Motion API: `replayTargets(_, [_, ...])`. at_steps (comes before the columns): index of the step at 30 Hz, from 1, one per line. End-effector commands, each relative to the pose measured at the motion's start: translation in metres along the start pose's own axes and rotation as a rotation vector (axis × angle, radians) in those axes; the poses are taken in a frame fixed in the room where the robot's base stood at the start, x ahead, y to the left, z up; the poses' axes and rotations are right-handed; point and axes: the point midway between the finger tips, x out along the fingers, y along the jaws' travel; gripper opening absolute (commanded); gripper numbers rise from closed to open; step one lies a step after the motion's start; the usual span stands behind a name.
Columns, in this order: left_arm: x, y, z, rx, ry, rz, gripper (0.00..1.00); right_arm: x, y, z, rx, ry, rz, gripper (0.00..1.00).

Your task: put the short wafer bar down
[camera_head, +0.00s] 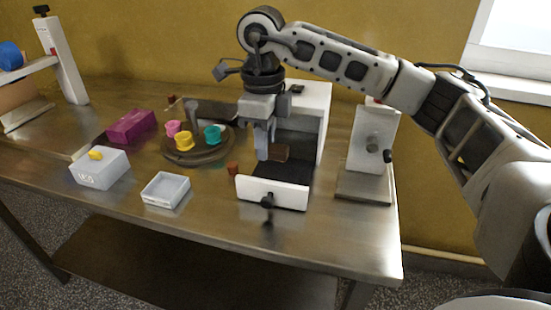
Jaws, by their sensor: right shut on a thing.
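My right gripper (265,153) reaches down from above at the mouth of the white enrober box (314,109). It is shut on a short brown wafer bar (280,153), which shows to the right of its fingertips. The bar is just above or touching the dark mesh surface (277,172); I cannot tell which. The fingers hide part of the bar and of the box opening. My left gripper is not in view.
A white front panel (272,192) with a black knob stands before the mesh. A small brown cube (233,168) lies left of it. A round tray (203,157) with coloured cups, a white open tray (165,190) and a grey box (100,168) stand left. A white machine (371,140) stands right.

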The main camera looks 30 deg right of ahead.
Motion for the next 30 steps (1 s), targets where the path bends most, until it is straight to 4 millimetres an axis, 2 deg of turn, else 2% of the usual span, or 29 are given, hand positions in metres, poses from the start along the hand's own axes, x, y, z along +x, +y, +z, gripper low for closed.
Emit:
replayTargets(1, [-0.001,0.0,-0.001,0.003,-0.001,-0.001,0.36,0.012,-0.007,-0.002,0.001,0.007,0.004,0.12])
replayTargets(6, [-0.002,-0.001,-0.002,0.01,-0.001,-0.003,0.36,0.035,-0.026,-0.004,-0.002,0.005,0.002,0.12])
replayTargets(14, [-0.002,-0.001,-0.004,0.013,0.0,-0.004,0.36,0.055,-0.042,-0.005,-0.001,0.005,0.003,0.12])
replayTargets(19, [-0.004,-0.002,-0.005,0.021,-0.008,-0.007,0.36,0.078,-0.04,-0.005,-0.004,0.005,0.003,0.12])
replayTargets(30, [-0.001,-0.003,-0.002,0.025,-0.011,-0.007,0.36,0.085,-0.04,-0.004,-0.004,0.002,0.002,0.12])
